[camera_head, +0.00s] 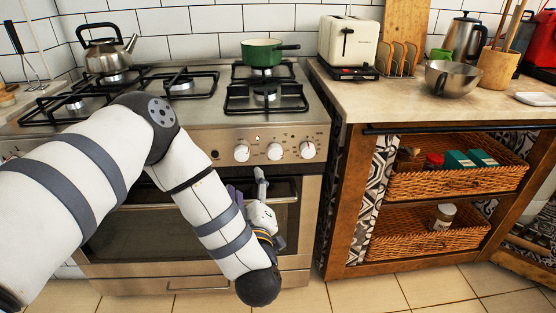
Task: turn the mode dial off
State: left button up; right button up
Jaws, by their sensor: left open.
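The stainless oven (228,135) has a front panel with a row of round dials: a left one (241,153), a middle one (275,151) and a right one (307,149) with a red pointer mark. I cannot tell which is the mode dial; labels are too small to read. My left arm crosses the panel and hides its left part. My left gripper (248,184) is open and empty, in front of the oven door just below the left and middle dials, apparently apart from them. My right gripper is not in view.
On the hob stand a steel kettle (105,55) and a green pot (262,53). The oven door handle (285,199) runs behind my gripper. To the right, a counter (405,99) holds a toaster (347,45) and a metal bowl (452,80), above wicker baskets (420,188).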

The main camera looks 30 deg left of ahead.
aim_at(242, 156)
pick_arm(q)
jog(key=b+x, duration=0.1)
jog(key=x, duration=1)
jog(key=shift+w+a, duration=0.1)
jog(key=shift+a, duration=0.1)
jog(key=c, duration=1.1)
